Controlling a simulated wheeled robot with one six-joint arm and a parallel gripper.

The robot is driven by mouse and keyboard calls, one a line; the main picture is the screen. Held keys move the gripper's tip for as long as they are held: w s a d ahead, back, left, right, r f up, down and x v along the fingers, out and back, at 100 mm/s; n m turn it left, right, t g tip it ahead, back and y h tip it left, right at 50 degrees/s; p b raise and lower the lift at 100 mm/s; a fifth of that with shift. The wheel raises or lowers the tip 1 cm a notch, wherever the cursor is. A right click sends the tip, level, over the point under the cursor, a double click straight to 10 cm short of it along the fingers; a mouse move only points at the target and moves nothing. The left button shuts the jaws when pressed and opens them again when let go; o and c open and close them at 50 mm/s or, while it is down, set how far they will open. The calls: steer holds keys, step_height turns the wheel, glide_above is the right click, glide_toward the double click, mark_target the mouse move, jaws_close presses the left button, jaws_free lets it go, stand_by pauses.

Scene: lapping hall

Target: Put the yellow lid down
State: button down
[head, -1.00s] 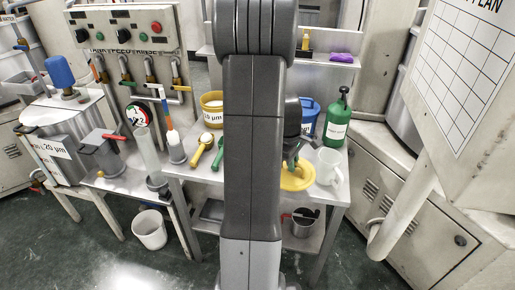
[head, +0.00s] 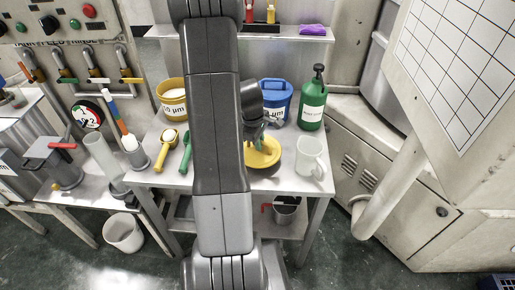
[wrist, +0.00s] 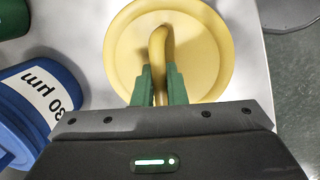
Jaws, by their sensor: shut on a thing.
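The yellow lid (head: 263,157) is a round disc with a raised bar handle, near the front edge of the metal table (head: 296,186). In the wrist view the lid (wrist: 205,50) fills the upper middle. My gripper (wrist: 160,98) is shut on the lid's handle, with green fingers on both sides of it. In the head view my gripper (head: 260,142) is partly hidden behind my arm. The lid is at or just above the table top; I cannot tell whether it touches.
A blue tub (head: 274,97) and a green bottle (head: 313,103) stand behind. A yellow tub (head: 173,98), a yellow scoop (head: 165,151) and a green scoop (head: 186,153) are to the left.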

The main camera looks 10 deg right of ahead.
mark_target(254, 151)
steer(key=shift+f, duration=1.8)
steer(key=shift+f, duration=0.25)
steer(key=c, duration=1.5)
jaws_free()
steer(key=shift+r, duration=0.1)
steer(key=r, duration=0.4)
steer(key=a+r, duration=0.1)
steer(key=r, duration=0.3)
steer(key=a+r, duration=0.1)
steer(key=r, duration=0.3)
steer(key=shift+s+r, duration=0.1)
steer(key=shift+s, duration=0.2)
